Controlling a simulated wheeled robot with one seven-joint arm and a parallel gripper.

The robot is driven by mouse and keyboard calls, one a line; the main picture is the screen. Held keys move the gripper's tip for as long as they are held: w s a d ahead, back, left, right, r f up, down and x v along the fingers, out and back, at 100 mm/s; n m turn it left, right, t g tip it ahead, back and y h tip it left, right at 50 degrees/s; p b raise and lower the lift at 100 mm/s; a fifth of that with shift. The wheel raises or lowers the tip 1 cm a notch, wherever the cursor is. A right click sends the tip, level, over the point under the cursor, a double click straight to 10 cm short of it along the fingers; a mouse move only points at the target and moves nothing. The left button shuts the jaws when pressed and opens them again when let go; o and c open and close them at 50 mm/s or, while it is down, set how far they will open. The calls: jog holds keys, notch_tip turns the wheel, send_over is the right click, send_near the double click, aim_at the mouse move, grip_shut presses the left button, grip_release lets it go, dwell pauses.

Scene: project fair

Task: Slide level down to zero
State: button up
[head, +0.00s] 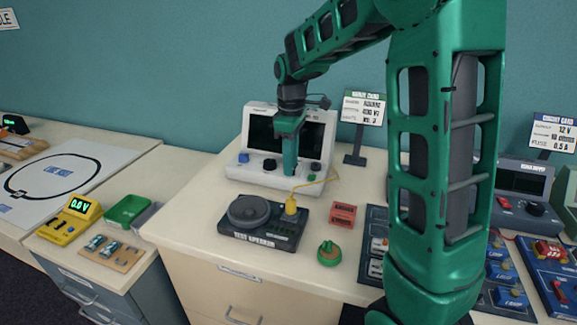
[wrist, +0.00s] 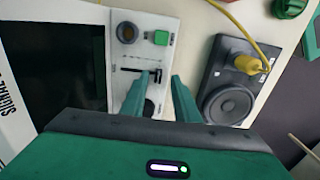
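A white instrument (head: 240,168) with a dark screen stands at the back of the table. In the wrist view its control panel (wrist: 172,28) shows a dark round knob, a green button and a black slider (wrist: 134,69) in a narrow slot. My gripper (head: 290,172) is in front of the panel, pointing down. In the wrist view my gripper (wrist: 164,78) has its two green fingers apart with nothing visible between them. The left fingertip is close to the slider slot; I cannot tell whether it touches. Part of the panel below is hidden by that finger.
A black test speaker (head: 262,222) with a yellow plug (head: 290,205) and cable sits in front of the instrument. A red block (head: 343,214) and a green round piece (head: 329,253) lie to its right. A sign (head: 361,108) stands behind. The front left tabletop is clear.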

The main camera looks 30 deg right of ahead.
notch_tip(320, 180, up, 9)
jog(key=shift+r, duration=0.2)
dwell(0.6)
jog(key=s+d+f+m, duration=0.2)
jog(key=s+m, duration=0.3)
jog(key=s, duration=0.6)
jog(key=s+d+f+m, duration=0.2)
jog(key=s+f+m, duration=0.2)
jog(key=s, duration=0.6)
jog(key=s+d+f+m, duration=0.3)
jog(key=s+m, duration=0.3)
jog(key=s, duration=0.5)
jog(key=shift+s+f, duration=0.35)
jog(key=shift+f, duration=0.2)
jog(key=shift+w, duration=0.15)
jog(key=shift+w+f, duration=0.25)
jog(key=shift+w, duration=0.35)
jog(key=shift+s, duration=0.1)
